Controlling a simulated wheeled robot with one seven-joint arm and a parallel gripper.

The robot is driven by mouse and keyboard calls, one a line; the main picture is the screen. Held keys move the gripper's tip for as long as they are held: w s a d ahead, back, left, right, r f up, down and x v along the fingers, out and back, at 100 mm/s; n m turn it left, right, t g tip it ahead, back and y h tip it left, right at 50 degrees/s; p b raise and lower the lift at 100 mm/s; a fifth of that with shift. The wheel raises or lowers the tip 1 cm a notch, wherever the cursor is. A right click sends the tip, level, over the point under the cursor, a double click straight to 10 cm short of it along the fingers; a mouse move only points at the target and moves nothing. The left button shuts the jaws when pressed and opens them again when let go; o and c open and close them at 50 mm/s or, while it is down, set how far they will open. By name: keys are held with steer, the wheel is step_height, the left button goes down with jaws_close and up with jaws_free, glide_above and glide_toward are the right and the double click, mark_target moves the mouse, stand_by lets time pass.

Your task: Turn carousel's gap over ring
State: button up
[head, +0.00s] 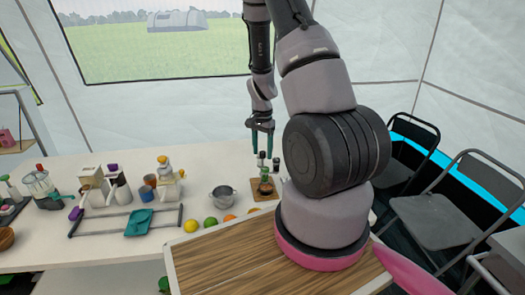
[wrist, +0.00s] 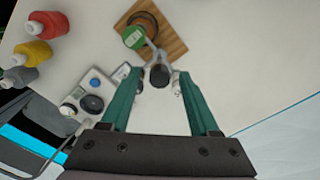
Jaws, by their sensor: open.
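The carousel stands on a small wooden board (head: 256,190). In the wrist view its grey arms (wrist: 152,57) spread around a black round top (wrist: 159,76), and one side carries a green-capped jar (wrist: 134,37). A dark ring (wrist: 152,18) lies on the board (wrist: 172,38), partly covered by the green cap. Small clear-looking parts show close to both fingertips. My gripper (wrist: 156,75) is open, its teal fingers on either side of the black top in the picture; contact cannot be told. In the head view my gripper (head: 262,140) points down above the carousel (head: 265,174).
A metal pot (head: 222,196) and several fruits, including a lime (head: 210,222), are left of the board. Red (wrist: 46,24), yellow (wrist: 32,53) and grey bottles and a white device (wrist: 92,92) are at left in the wrist view. The table right of the board is clear.

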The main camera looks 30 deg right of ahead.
jaws_close()
steer(key=shift+n, duration=0.3)
steer(key=n, duration=0.3)
steer(key=shift+n, duration=0.3)
steer(key=n, duration=0.9)
steer(key=shift+n, duration=2.3)
